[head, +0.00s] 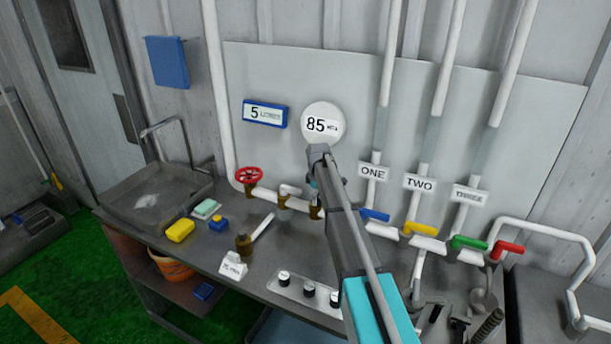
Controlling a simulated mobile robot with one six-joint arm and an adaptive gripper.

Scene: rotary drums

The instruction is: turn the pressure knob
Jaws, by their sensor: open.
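A pale panel (296,286) lies on the bench with dark, light-topped knobs in a row: a left knob (284,277), a middle knob (309,289) and a right knob (335,299). I cannot tell which one is the pressure knob. The right knob is close beside my arm in the picture. A round white gauge (321,125) on the wall board reads 85. My arm rises from the bottom across the middle and covers part of the bench and pipes.
A red handwheel (250,175) and brass fittings stand at the back of the bench (205,250). Blue (375,214), yellow (420,229), green (469,242) and red (508,249) handles are at the right. A yellow sponge (180,231) and white label stand (233,268) sit left of the panel.

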